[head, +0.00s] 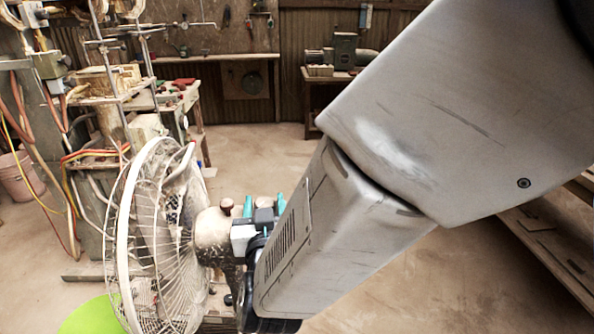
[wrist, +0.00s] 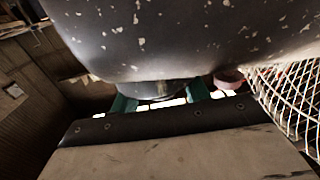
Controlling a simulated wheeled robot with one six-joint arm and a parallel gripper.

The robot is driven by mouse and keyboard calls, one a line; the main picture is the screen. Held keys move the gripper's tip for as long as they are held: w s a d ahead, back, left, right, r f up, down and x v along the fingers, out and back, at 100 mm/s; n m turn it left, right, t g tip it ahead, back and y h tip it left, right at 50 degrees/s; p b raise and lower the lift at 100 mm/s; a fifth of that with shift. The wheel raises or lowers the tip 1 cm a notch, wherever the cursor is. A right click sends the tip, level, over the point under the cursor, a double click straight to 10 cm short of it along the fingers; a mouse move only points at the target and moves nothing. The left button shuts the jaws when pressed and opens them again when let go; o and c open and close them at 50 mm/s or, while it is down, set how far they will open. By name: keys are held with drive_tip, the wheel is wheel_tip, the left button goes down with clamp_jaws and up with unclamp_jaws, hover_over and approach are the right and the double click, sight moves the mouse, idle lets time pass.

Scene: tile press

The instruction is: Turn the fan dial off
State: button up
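The fan (head: 150,240) stands at the left in the head view, with a round white wire cage and a chipped beige motor housing (head: 212,236). In the wrist view the fingers (wrist: 160,100) stand apart near a dark round part (wrist: 155,89) under a dark chipped surface. I cannot tell whether this part is the dial or whether they touch it.
The wire cage (wrist: 292,100) is close on the right in the wrist view. A cluttered bench (head: 180,100) with hoses and metal stands is behind the fan. A bench with a machine (head: 345,52) is at the back. Floor (head: 260,150) is open behind the fan.

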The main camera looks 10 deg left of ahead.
drive_tip(key=c, duration=0.6)
